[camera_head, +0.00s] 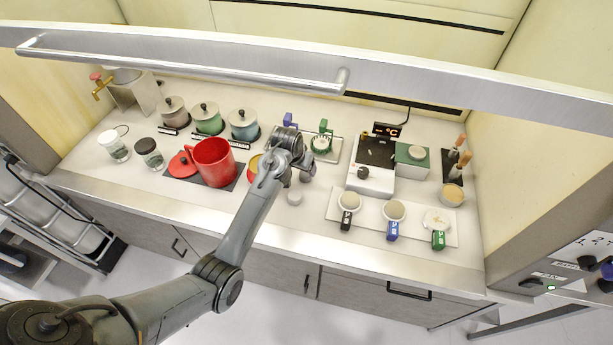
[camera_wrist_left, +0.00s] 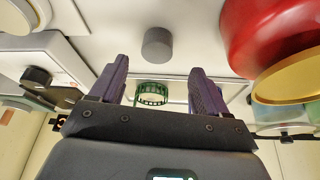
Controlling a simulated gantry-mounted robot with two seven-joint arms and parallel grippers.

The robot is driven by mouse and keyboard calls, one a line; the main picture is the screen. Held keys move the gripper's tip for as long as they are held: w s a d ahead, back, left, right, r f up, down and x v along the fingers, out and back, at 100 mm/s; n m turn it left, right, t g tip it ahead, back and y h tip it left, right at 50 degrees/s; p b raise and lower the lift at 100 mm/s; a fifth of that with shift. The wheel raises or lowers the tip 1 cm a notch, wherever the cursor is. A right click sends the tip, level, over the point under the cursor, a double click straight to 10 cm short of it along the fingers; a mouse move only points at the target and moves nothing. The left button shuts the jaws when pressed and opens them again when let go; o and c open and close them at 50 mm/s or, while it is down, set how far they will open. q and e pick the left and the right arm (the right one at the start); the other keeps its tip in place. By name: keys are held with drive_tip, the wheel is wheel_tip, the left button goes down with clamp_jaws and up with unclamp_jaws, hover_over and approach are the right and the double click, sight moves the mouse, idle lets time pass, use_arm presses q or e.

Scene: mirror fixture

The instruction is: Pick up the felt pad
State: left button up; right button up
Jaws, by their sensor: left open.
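My right gripper is not in view.
The red pot (camera_head: 213,162) stands left of the pad. A white tray (camera_head: 330,210) with several handled round tools lies to the right. A boxy machine (camera_head: 370,178) stands behind it. A green ring (camera_wrist_left: 152,93) shows between my fingers. A steel handle bar (camera_head: 190,67) crosses above.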

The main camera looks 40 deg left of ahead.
sight(305, 174)
use_arm(q)
drive_tip(key=x, duration=0.3)
drive_tip(key=shift+d+f, duration=0.25)
drive_tip(key=shift+f, duration=0.2)
drive_tip(key=shift+w+f, duration=0.3)
drive_tip(key=shift+f, duration=0.35)
drive_tip(key=c, duration=1.1)
